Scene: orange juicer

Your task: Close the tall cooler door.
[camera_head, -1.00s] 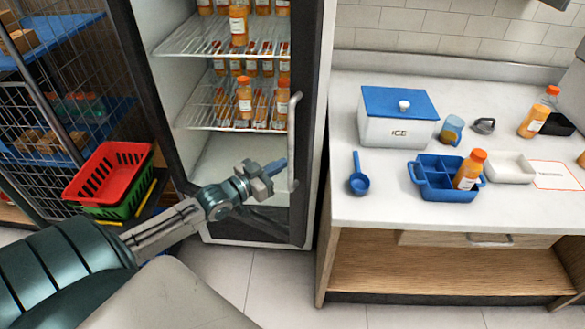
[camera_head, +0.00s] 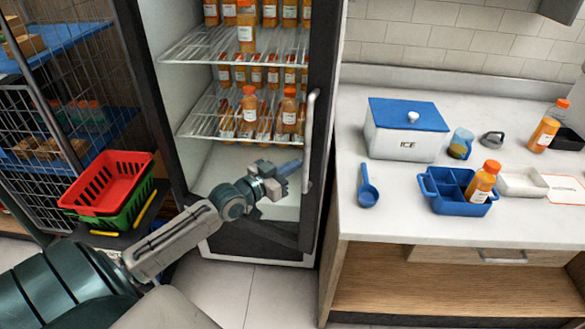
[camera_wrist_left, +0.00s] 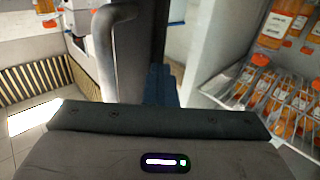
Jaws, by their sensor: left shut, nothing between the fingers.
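The tall cooler (camera_head: 153,110) stands left of the counter, with its shelves in plain view. A dark frame with a pale vertical handle (camera_head: 310,135) runs along its right side; how far the door stands open is hard to tell. My left gripper (camera_head: 290,166) is shut and empty, in front of the cooler's lower part and just left of the handle's lower end. In the left wrist view, the blue fingers (camera_wrist_left: 160,85) lie before a dark upright edge, with the handle (camera_wrist_left: 118,50) on the left and shelves on the right. Touch cannot be told. My right gripper is out of view.
Juice bottles (camera_head: 249,110) fill the shelves. Red and green baskets (camera_head: 112,180) stand left of the cooler beside a wire rack (camera_head: 60,70). The counter (camera_head: 400,220) at right holds an ice box (camera_head: 405,145), a blue scoop (camera_head: 367,190) and a blue caddy (camera_head: 445,205).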

